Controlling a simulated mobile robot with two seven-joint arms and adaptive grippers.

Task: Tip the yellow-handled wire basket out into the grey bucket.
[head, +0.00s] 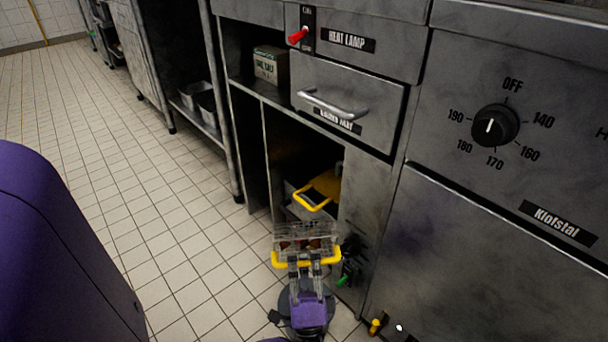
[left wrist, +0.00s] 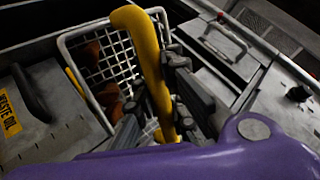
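The wire basket (head: 300,230) shows in front of the open cabinet in the head view, with brown pieces inside. Its yellow handle (head: 283,262) faces me. My left gripper (head: 306,262) is shut on this handle. In the left wrist view, the fingers (left wrist: 163,100) sit on both sides of the thick yellow bar (left wrist: 140,35), with the wire mesh (left wrist: 112,52) and brown pieces behind. A grey container edge (head: 291,196) shows in the dark cabinet; I cannot tell whether it is the grey bucket. My right gripper is not in view.
A yellow part with a loop (head: 325,184) shows inside the cabinet. A drawer with a metal handle (head: 332,104) is above, and the fryer front with a dial (head: 494,125) stands right. A "WASTE OIL" label (left wrist: 12,115) shows in the left wrist view. Tiled floor (head: 110,150) is clear at left.

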